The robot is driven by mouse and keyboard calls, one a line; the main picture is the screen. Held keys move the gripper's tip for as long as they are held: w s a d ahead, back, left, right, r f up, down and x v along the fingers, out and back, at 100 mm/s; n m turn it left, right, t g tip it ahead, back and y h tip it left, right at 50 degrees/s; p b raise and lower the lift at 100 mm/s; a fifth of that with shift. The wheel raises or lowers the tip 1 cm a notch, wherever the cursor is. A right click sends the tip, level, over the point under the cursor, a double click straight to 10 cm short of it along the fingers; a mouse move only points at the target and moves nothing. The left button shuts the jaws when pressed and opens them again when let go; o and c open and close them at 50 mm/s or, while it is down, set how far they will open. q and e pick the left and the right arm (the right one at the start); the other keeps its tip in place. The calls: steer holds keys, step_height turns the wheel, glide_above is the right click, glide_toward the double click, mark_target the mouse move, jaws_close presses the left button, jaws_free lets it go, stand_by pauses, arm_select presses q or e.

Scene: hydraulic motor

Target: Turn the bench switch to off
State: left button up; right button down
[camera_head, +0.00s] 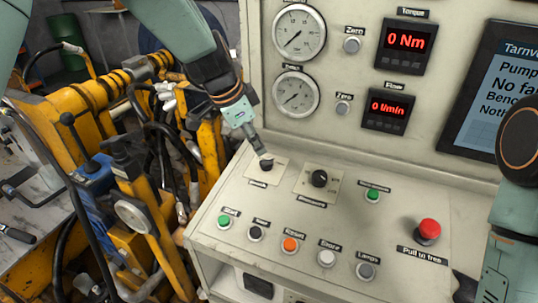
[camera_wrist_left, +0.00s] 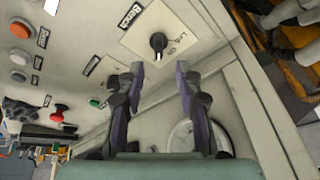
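The bench switch is a small black rotary knob (camera_head: 265,166) on a pale plate at the left of the sloped panel. In the left wrist view the knob (camera_wrist_left: 158,42) shows on its plate beside a label that seems to read Bench. My left gripper (camera_head: 260,152) is at the knob in the head view and partly covers it. In the left wrist view its two fingers (camera_wrist_left: 160,68) are apart, with the knob beyond the gap between the tips and no clear contact. My right arm is at the right edge; a dark part low there may be its gripper (camera_head: 465,288).
A second black knob (camera_head: 319,178) sits right of the switch. A row of coloured buttons (camera_head: 290,244) lies in front, with a red mushroom button (camera_head: 428,230) at the right. Gauges (camera_head: 296,92) stand behind on the upright panel. Yellow machinery (camera_head: 150,190) is at the left.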

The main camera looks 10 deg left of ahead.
mark_target(263, 161)
arm_select(q)
steer(key=f, duration=0.3)
steer(key=shift+s+a+f, duration=0.1)
steer(key=shift+a+f, duration=0.1)
steer(key=shift+a, duration=0.05)
steer(key=d+f, duration=0.1)
steer(key=w+d+f, duration=0.1)
steer(key=shift+w+f, duration=0.3)
steer(key=shift+w+d+f, duration=0.15)
steer(key=shift+w+f, duration=0.05)
steer(key=shift+s+a, duration=0.15)
steer(key=shift+a, duration=0.25)
steer(key=shift+s+a+r, duration=0.1)
steer(key=shift+s+a, duration=0.1)
steer(key=shift+s, duration=0.1)
steer(key=shift+c, duration=0.6)
steer(key=shift+d, duration=0.2)
steer(key=shift+c, duration=0.9)
steer(key=shift+w+d, duration=0.3)
steer(key=shift+c, duration=1.4)
steer(key=shift+w, duration=0.1)
jaws_close()
steer(key=shift+a, duration=0.2)
